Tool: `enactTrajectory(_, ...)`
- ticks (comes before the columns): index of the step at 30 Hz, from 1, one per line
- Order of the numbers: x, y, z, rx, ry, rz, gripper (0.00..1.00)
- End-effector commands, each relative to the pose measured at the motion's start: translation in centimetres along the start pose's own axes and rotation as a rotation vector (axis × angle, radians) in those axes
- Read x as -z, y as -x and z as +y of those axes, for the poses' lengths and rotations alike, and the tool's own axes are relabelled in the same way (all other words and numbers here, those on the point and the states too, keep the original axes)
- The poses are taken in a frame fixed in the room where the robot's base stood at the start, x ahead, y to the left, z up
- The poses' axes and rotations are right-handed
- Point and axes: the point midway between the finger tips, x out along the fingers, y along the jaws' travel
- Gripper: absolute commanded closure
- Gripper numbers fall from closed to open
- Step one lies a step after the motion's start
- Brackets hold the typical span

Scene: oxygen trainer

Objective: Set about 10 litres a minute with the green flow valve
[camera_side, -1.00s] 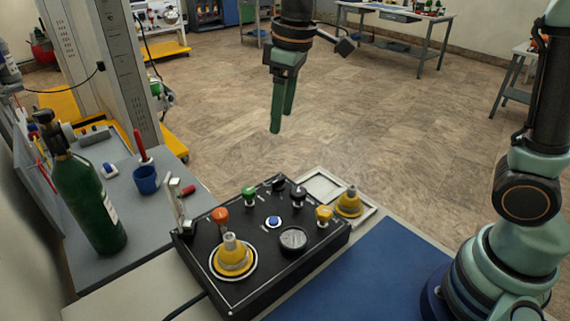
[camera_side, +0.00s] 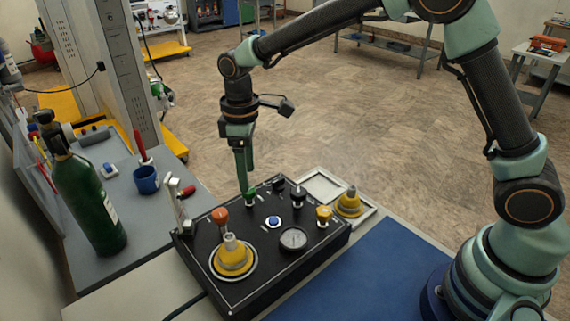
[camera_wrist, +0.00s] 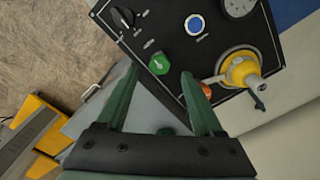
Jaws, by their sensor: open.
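The green flow valve (camera_side: 250,195) is a small green knob on the back part of the black panel (camera_side: 262,285). My gripper (camera_side: 246,186) points down right at the valve in the side view; its fingertips overlap the knob there, and I cannot tell if they touch it. In the wrist view the green knob (camera_wrist: 160,63) shows in the gap between my two open fingers (camera_wrist: 160,75), just beyond the tips. Nothing is held. The round gauge (camera_side: 293,239) is on the panel, but its reading is too small to tell.
Close by on the panel are an orange knob (camera_side: 220,216), a blue button (camera_side: 273,222), a black knob (camera_side: 298,196), a yellow knob (camera_side: 324,215) and a yellow mask-like fitting (camera_side: 232,258). A green cylinder (camera_side: 88,200) and blue cup (camera_side: 146,180) stand to the left.

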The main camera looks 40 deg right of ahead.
Motion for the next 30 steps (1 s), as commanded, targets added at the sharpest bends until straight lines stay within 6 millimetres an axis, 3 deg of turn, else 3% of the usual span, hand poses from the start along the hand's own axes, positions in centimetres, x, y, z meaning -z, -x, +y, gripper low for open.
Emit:
enactTrajectory(3, -0.1, -2.0, 0.0, 0.001, -0.001, -0.003, 0.31)
enactTrajectory(9, 0.0, -3.8, 0.0, 0.000, -0.001, 0.000, 0.31)
enactTrajectory(20, 0.0, -4.2, 0.0, -0.001, -0.001, 0.001, 0.31)
enactTrajectory(25, 0.0, -4.2, 0.0, -0.001, -0.001, 0.001, 0.96)
enactTrajectory(30, 0.0, -4.2, 0.0, -0.001, -0.013, 0.001, 1.00)
